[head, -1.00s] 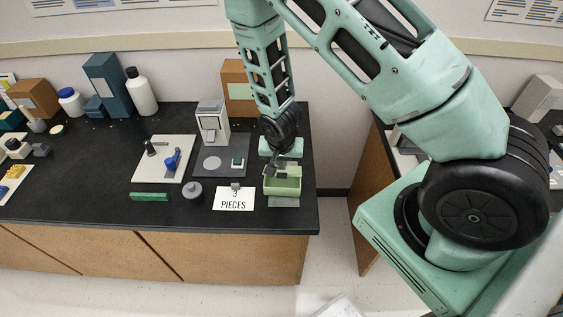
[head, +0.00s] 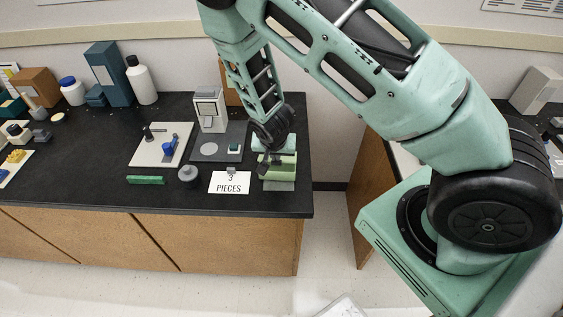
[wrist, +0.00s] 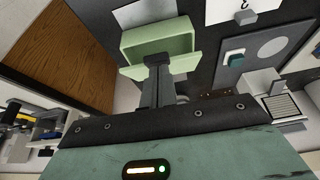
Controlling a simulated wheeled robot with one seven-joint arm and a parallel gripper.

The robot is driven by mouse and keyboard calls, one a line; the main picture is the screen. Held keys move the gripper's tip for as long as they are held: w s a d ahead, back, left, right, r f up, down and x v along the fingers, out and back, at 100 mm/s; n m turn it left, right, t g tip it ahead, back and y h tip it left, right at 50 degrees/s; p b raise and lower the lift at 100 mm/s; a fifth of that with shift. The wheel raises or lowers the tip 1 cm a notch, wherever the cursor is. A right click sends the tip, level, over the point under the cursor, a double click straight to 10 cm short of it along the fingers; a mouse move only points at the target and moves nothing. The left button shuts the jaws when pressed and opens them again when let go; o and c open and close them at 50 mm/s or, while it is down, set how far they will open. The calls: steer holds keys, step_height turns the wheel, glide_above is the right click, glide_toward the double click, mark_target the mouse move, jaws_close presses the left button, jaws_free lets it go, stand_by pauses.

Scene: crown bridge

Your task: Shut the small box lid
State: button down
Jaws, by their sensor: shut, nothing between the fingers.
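The small green box (head: 281,173) sits near the right end of the black bench. In the wrist view, the box (wrist: 150,30) shows its open side and a shaded interior. A pale green flap, which looks like the lid (wrist: 188,66), lies along the edge nearest my gripper and stands open. My gripper (head: 264,166) is at the box's left and back side in the head view. In the wrist view, the fingers (wrist: 157,60) are shut and empty and overlap the lid. I cannot tell whether they touch it. They hide the middle of the lid.
A "3 PIECES" card (head: 230,183) and a grey round knob (head: 188,174) lie left of the box. A grey-white machine (head: 209,108) on a dark plate stands behind them. The bench's right edge is close to the box, with a floor gap beyond.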

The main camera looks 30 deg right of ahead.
steer(key=shift+t+h, duration=0.3)
steer(key=shift+s+a+f+b, duration=0.25)
steer(key=shift+s+f+b, duration=0.05)
steer(key=shift+f+b, duration=0.45)
steer(key=shift+s+a+f+b, duration=0.2)
steer(key=shift+s+f+b, duration=0.15)
steer(key=shift+f+b, duration=0.4)
steer(key=shift+s+a+f+b, duration=0.3)
steer(key=shift+f+b, duration=0.35)
steer(key=shift+b, duration=0.15)
steer(key=shift+r, duration=0.2)
